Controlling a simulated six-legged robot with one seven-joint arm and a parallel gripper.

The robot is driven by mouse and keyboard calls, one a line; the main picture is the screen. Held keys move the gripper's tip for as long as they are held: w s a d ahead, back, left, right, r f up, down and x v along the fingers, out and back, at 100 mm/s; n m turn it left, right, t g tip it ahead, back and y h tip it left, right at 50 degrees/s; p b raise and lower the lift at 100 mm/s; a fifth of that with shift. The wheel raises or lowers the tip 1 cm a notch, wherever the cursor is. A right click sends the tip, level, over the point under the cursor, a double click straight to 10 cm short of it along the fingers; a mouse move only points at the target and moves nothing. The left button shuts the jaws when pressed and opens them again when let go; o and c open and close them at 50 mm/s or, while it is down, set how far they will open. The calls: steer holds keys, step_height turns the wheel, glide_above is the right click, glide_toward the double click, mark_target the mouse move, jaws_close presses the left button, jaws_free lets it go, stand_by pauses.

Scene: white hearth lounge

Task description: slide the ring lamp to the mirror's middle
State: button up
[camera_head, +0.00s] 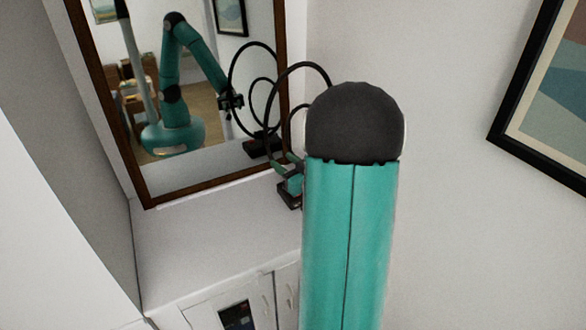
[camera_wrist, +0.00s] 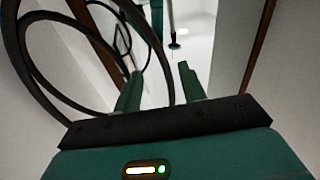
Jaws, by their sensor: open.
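The mirror (camera_head: 225,179) with a brown wooden frame leans above a white cabinet top. The ring lamp (camera_head: 300,65), with thin black nested rings, stands near the mirror's right side, partly hidden behind my arm. Its reflection shows at the right of the glass. My gripper (camera_head: 287,168) is low beside the lamp and mostly hidden by my arm. In the wrist view my gripper (camera_wrist: 160,88) has its two teal fingers apart. The lamp's rings (camera_wrist: 32,62) fill the left, and the large ring crosses the gap between the fingers; I cannot tell whether it touches them.
The white cabinet top (camera_head: 200,235) is clear left of the lamp. A white wall panel (camera_head: 50,170) bounds it at the left. A framed picture (camera_head: 510,135) hangs on the right wall. The cabinet front has a small dark panel (camera_head: 237,316).

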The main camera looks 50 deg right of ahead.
mark_target(270, 151)
steer(key=w, duration=0.6)
steer(key=w+d, duration=0.1)
steer(key=w, duration=0.3)
jaws_close()
stand_by(1.2)
